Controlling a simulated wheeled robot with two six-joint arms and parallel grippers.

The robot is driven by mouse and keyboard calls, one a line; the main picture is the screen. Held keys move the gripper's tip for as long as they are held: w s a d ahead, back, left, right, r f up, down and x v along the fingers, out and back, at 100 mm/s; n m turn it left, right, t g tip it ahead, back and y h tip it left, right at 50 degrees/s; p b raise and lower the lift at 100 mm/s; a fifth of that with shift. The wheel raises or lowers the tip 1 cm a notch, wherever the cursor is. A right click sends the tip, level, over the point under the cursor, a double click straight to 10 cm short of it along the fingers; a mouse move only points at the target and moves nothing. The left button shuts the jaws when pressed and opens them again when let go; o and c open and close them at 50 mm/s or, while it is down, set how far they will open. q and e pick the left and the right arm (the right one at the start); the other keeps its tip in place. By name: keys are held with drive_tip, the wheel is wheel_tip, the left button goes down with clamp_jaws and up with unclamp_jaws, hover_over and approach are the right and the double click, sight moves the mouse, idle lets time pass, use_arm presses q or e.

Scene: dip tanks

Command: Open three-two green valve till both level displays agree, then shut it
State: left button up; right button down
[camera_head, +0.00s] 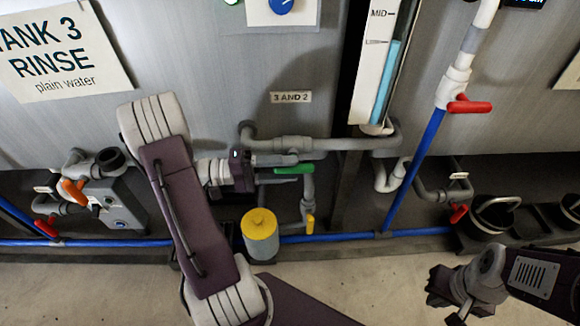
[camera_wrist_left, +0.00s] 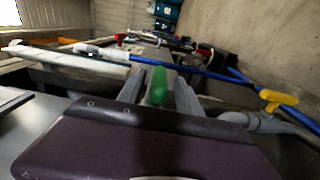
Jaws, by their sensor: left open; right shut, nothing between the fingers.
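The green valve handle (camera_head: 294,169) sits on the grey pipework below the "3 AND 2" label (camera_head: 291,97). It lies roughly level in the head view. My left gripper (camera_head: 288,168) is open at the handle. In the left wrist view the green handle (camera_wrist_left: 157,86) stands between the two grey fingers of my left gripper (camera_wrist_left: 159,92), with no clear contact. A sight tube (camera_head: 386,82) shows blue liquid up to about the mark below MID. A second level display cannot be made out. My right gripper (camera_head: 445,290) is shut and empty at the lower right.
A yellow handle (camera_head: 310,224) is close by. Red handles (camera_head: 469,107) and an orange handle (camera_head: 74,193) sit on other pipes. Blue pipe (camera_head: 414,170) crosses the area. The front floor is partly clear.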

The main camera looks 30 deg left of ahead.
use_arm(q)
drive_tip(key=p+v, duration=0.3)
drive_tip(key=v, duration=0.5)
